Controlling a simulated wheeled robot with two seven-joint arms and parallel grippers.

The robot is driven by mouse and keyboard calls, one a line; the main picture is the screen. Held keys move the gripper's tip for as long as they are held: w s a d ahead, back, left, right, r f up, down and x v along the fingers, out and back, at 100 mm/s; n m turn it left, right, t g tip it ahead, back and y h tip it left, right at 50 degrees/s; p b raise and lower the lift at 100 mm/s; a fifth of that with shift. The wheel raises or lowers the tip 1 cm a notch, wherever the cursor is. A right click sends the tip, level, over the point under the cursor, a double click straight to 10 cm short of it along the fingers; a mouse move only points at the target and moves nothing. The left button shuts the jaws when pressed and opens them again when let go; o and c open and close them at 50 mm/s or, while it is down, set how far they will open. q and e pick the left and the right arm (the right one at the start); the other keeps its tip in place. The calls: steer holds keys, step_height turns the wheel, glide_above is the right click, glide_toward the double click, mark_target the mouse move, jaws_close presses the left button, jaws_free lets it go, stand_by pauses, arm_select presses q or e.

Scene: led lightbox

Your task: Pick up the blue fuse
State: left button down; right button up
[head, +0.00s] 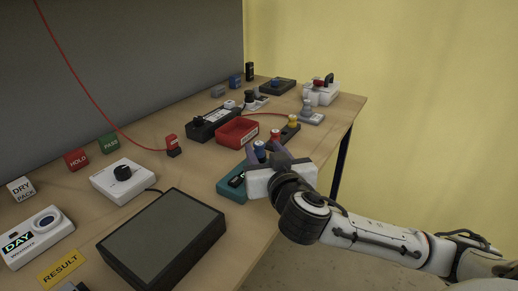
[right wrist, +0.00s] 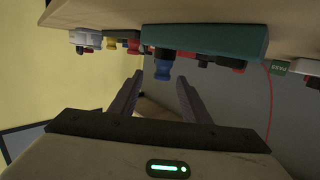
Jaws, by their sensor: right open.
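The blue fuse (head: 259,152) stands upright in a teal block (head: 232,186) near the table's right edge. It has a blue body and a pale top in the head view. My right gripper (head: 267,151) is open at the block, with its fingers near the fuse. In the right wrist view, where the table appears at the top, the blue fuse (right wrist: 163,66) shows ahead, between the tips of the open fingers (right wrist: 160,76). No contact with it is visible. The gripper body hides part of the block in the head view. My left gripper is not in view.
A red-topped piece (head: 275,137) and a yellow-topped piece (head: 293,121) stand just behind. A red tray (head: 238,131) lies to their left. A dark flat panel (head: 165,240) and a white knob box (head: 123,181) are in front left. A red cable (head: 95,98) hangs over the table.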

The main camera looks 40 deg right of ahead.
mark_target(261, 148)
steer(key=x, duration=0.4)
steer(key=shift+w+a+f, duration=0.1)
steer(key=shift+a, duration=0.1)
jaws_close()
step_height(261, 148, up, 10)
steer(key=shift+r+p, duration=0.1)
steer(key=shift+p, duration=0.65)
